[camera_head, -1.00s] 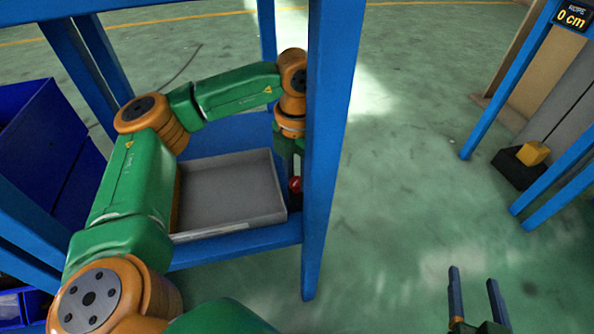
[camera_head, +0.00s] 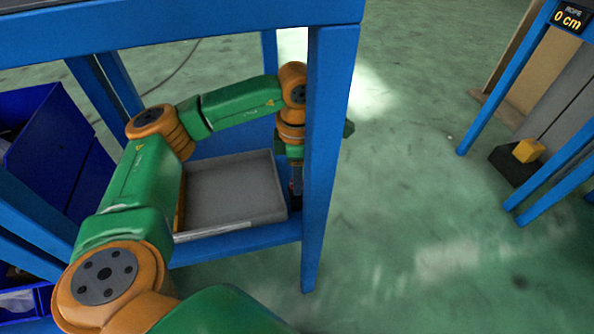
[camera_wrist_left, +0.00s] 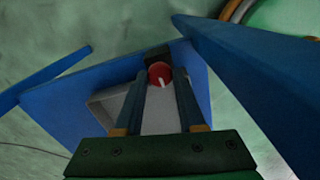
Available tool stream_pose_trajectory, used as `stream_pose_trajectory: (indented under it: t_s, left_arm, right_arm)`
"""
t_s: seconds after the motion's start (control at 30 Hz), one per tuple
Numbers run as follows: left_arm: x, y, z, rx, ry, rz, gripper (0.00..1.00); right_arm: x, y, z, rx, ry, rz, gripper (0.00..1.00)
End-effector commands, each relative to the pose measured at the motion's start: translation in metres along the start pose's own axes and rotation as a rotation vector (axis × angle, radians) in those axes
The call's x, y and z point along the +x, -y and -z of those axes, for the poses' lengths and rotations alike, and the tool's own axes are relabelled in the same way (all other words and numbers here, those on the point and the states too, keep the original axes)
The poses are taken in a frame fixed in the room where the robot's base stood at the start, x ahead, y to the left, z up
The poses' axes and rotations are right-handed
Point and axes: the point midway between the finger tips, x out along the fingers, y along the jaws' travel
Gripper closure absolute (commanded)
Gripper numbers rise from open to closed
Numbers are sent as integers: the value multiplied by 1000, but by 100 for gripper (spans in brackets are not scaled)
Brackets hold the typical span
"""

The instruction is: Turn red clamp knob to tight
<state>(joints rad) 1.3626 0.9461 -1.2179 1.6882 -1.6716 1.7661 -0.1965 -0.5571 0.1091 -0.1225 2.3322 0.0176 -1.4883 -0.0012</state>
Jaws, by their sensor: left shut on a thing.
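The red clamp knob (camera_wrist_left: 160,74) shows in the left wrist view as a round red cap with a white pointer line, beside a dark block. My left gripper (camera_wrist_left: 165,76) has its two fingers on either side of the knob and is shut on it. In the head view the left gripper (camera_head: 296,187) reaches down behind the blue front post, at the right end of the tray. There the knob is hidden by the fingers and I cannot make it out. No tight marking is readable. My right gripper is out of view.
A blue post (camera_head: 329,150) stands close beside my left wrist. A grey tray (camera_head: 235,222) sits on the stand's shelf. Blue bins (camera_head: 75,150) are at the left. Open floor lies between.

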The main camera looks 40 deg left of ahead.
Motion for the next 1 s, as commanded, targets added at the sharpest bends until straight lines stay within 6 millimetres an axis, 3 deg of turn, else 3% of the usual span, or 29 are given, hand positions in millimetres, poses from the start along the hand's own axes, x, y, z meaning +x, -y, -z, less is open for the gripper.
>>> stream_pose_trajectory:
  t_s: [0.67, 0.7, 0.8, 1.0]
  left_arm:
    - [0, 0, 0, 62, 1, -1, 100]
    - [0, 0, 0, 61, 1, -1, 59]
    - [0, 0, 0, 61, 1, -1, 32]
    - [0, 0, 0, 61, 1, 0, 31]
  right_arm:
    - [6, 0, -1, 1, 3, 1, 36]
    - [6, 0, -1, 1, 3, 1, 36]
    - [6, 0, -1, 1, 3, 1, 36]
    - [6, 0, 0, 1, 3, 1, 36]
